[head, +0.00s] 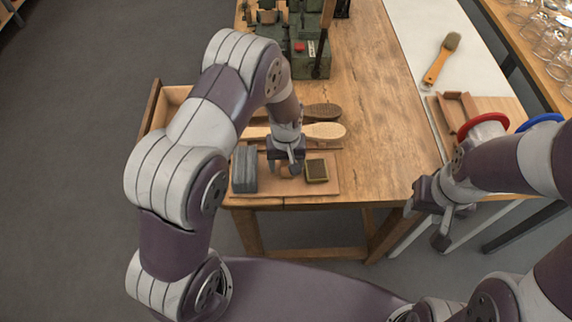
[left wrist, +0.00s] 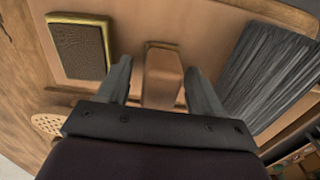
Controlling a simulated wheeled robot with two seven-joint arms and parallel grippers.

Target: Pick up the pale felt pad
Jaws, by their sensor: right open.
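A plain tan block (left wrist: 163,72), the palest of the pieces on the tray and probably the felt pad, lies between the fingers of my left gripper in the left wrist view. My left gripper (head: 290,167) is low over the tray (head: 325,186). Its fingers stand either side of the block, with a gap at the left finger and a very narrow one at the right; it looks open. In the head view the gripper hides the block. My right gripper (head: 425,223) is open and empty, off the table's right front edge.
A grey ridged block (head: 244,170) stands left of my left gripper; a dark pad with a yellow rim (head: 317,170) lies right. Behind are a pale wooden brush body (head: 325,131) and a dark one (head: 322,111). A green machine (head: 290,45) stands farther back.

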